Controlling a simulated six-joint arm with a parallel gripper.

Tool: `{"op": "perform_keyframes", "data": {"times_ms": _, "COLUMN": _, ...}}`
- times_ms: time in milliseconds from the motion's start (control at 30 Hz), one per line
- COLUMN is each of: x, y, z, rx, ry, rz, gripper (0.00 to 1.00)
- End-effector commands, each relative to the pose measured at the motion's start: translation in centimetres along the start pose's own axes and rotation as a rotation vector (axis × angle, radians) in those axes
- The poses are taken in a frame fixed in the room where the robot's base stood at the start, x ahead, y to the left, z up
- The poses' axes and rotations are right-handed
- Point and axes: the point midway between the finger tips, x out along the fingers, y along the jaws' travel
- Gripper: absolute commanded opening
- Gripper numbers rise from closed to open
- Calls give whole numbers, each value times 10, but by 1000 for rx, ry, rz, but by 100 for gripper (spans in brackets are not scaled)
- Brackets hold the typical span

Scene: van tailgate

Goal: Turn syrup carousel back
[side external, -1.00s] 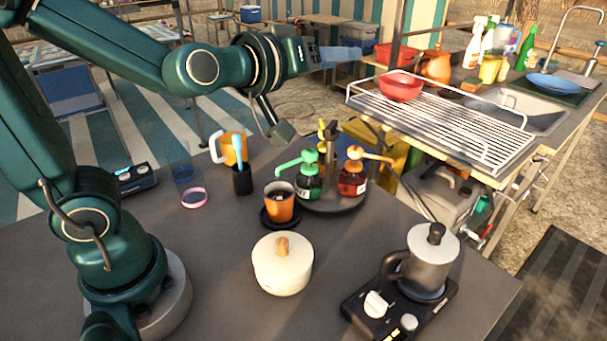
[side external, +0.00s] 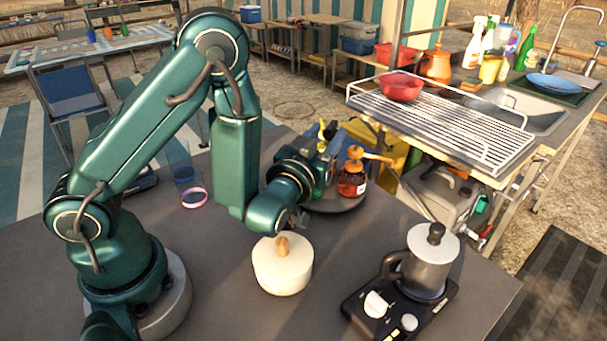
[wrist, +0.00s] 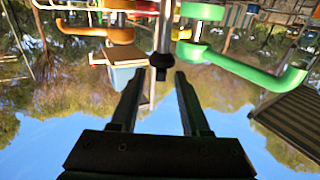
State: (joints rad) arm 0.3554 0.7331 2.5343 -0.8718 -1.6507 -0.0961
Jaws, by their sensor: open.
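The syrup carousel (side external: 340,203) is a dark round stand on the counter, carrying pump bottles. A red-brown bottle (side external: 352,184) with an orange pump shows on its right, and a yellow pump (side external: 322,132) rises at the back. My forearm and wrist cover much of its left side, including most of the green bottle. In the inverted wrist view, my gripper (wrist: 158,78) has its two dark fingers apart, with nothing clasped. A grey post with a dark knob (wrist: 162,62) appears near the fingertips; contact cannot be told. A green pump spout (wrist: 265,75) is right, an orange one (wrist: 95,30) left.
A cream lidded pot (side external: 282,268) stands just in front of my wrist. A moka pot (side external: 428,262) sits on a black burner at the right. A pink ring (side external: 195,198) lies left on the counter. A wire rack (side external: 440,125) is behind right.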

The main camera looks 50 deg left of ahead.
Motion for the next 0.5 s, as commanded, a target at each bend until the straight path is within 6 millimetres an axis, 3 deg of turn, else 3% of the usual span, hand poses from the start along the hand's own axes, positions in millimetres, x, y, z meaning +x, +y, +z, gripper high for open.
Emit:
{"op": "perform_keyframes", "data": {"times_ms": 300, "x": 46, "y": -3, "z": -1, "rx": -1, "ry": 3, "rz": -5, "gripper": 46}}
{"op": "perform_keyframes", "data": {"times_ms": 500, "x": 63, "y": -2, "z": -1, "rx": 0, "ry": 1, "rz": 0, "gripper": 46}}
